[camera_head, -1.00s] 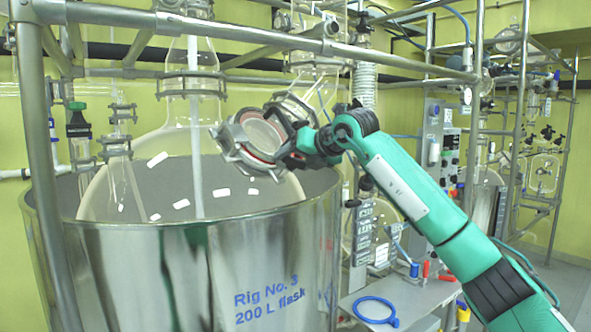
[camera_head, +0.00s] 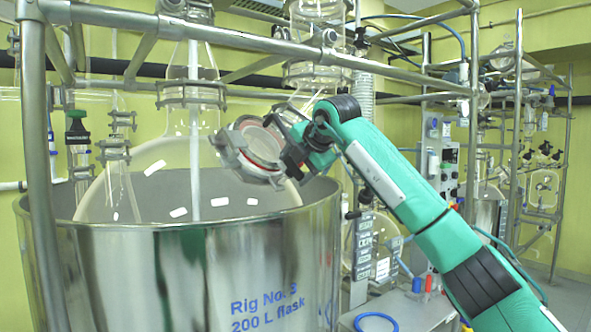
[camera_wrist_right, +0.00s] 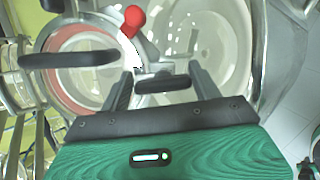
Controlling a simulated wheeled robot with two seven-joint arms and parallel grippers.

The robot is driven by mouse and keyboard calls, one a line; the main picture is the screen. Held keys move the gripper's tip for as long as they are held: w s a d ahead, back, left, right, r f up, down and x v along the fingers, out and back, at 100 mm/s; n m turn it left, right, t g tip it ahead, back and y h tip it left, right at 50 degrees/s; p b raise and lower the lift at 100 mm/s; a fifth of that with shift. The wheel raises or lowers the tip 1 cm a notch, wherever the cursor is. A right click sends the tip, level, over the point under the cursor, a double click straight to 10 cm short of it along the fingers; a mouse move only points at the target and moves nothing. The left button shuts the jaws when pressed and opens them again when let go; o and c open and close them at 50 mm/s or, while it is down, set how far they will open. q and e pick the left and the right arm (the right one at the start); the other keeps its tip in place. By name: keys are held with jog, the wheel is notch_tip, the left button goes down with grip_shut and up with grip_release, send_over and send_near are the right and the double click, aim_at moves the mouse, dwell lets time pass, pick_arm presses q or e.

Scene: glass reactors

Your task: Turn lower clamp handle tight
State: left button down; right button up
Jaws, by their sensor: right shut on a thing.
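A round glass flange with a red gasket ring and a metal clamp (camera_head: 256,150) hangs tilted above the right rim of the big steel vessel. My right gripper (camera_head: 288,160) is at the clamp's right side and partly hides it. In the right wrist view my right gripper (camera_wrist_right: 165,88) has a short black clamp handle (camera_wrist_right: 163,83) between its fingers and is shut on it. A second black handle (camera_wrist_right: 70,58) and a red knob (camera_wrist_right: 133,20) sit beyond the fingers, near the red gasket ring (camera_wrist_right: 62,68). My left gripper is not in view.
The steel vessel (camera_head: 190,270), marked Rig No. 3, stands below with a large glass flask inside. Metal frame bars (camera_head: 330,48) cross above the clamp, and a post (camera_head: 38,150) stands at left. A bench with a blue hose (camera_head: 375,322) is at lower right.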

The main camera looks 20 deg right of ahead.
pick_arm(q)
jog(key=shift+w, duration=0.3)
pick_arm(e)
jog(key=shift+f+m+g, duration=0.25)
jog(key=shift+m+g, duration=0.05)
jog(key=shift+m, duration=0.3)
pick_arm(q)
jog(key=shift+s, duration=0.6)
pick_arm(e)
jog(key=shift+f, duration=0.1)
jog(key=o, duration=0.9)
jog(key=shift+d, duration=0.1)
jog(key=shift+s+r, duration=0.4)
jog(key=shift+r, duration=0.1)
pick_arm(q)
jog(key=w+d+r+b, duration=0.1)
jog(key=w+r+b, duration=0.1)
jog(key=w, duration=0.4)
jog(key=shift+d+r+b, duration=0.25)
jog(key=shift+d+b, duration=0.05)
jog(key=shift+b, duration=0.1)
pick_arm(e)
jog(key=v, duration=1.2)
jog(key=shift+s+r, duration=0.2)
jog(key=shift+s, duration=0.15)
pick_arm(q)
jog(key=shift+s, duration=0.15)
pick_arm(e)
jog(key=shift+d, duration=0.1)
